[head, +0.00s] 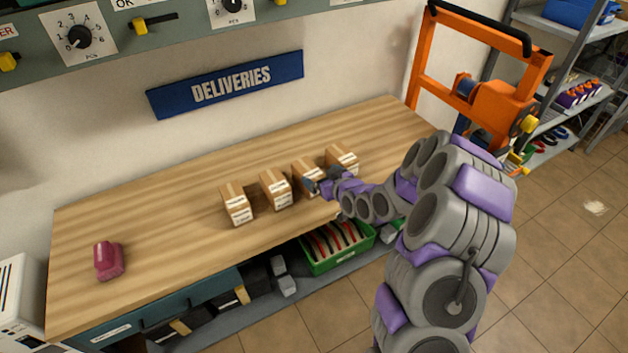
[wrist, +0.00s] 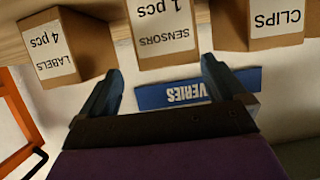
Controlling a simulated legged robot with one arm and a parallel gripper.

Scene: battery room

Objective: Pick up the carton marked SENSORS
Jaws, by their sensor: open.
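The carton marked SENSORS (wrist: 163,28) is a small brown box with a white label reading "SENSORS 1 pcs", upside down in the wrist view. In the head view this carton (head: 304,169) stands on the wooden bench, third from the left in a row, partly hidden by my gripper (head: 320,182). In the wrist view my gripper (wrist: 161,66) is open and empty. Its two fingers lie to either side of the SENSORS carton's lower picture edge. I cannot tell whether they touch it.
Cartons marked LABELS (wrist: 60,48) and CLIPS (wrist: 268,22) stand close on either side. Another carton (head: 236,204) and a pink object (head: 108,260) are further left on the bench (head: 165,215). A blue DELIVERIES sign (head: 226,84) hangs behind. An orange frame (head: 480,102) stands right.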

